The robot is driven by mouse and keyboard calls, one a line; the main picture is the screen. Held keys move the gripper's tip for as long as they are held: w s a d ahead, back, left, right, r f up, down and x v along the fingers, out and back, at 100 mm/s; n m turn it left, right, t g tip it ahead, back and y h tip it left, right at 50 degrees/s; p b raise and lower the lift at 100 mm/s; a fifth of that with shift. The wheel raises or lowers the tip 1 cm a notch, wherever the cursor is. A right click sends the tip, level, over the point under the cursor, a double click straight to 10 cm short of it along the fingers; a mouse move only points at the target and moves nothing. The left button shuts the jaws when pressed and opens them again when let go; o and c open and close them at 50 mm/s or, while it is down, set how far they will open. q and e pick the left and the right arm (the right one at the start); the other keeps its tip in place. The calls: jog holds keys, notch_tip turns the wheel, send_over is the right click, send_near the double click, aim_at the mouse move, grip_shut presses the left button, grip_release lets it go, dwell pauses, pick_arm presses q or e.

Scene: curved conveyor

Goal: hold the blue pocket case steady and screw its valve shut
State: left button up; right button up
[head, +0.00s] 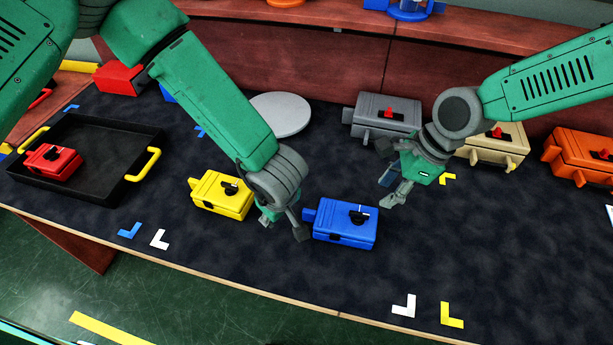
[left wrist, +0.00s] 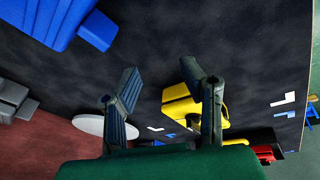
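The blue pocket case (head: 345,224) lies on the dark mat near the table's front edge. Its black valve (head: 359,215) with a white mark shows on top, and a small lug sticks out at its left end. Part of the case also shows at the top left of the left wrist view (left wrist: 66,24). My left gripper (head: 283,224) is low, between the yellow case and the blue case, just left of the blue lug. Its fingers are spread and empty in the left wrist view (left wrist: 164,92). My right gripper (head: 387,176) is open and empty, above and right of the blue case.
A yellow case (head: 221,196) sits close left of my left gripper. A black tray (head: 105,150) holds a red case (head: 52,161). Grey (head: 383,116), beige (head: 492,145) and orange (head: 582,156) cases stand behind at the right. The front mat is clear.

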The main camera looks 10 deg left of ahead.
pick_arm(q)
jog(key=w+d+r+n+g+h, duration=0.2)
jog(key=w+d+r+n+g, duration=0.15)
jog(key=r+n, duration=0.35)
jog(key=m, duration=0.1)
send_over(304, 209)
jog(key=shift+t, duration=0.25)
jog(key=f, duration=0.5)
jog(key=shift+d+f, duration=0.15)
jog(key=shift+d, duration=0.05)
jog(key=f, duration=0.6)
jog(key=shift+a+f, duration=0.4)
jog(key=shift+f, duration=0.4)
jog(key=shift+d, duration=0.2)
pick_arm(e)
jog(key=shift+a, duration=0.3)
pick_arm(q)
grip_shut()
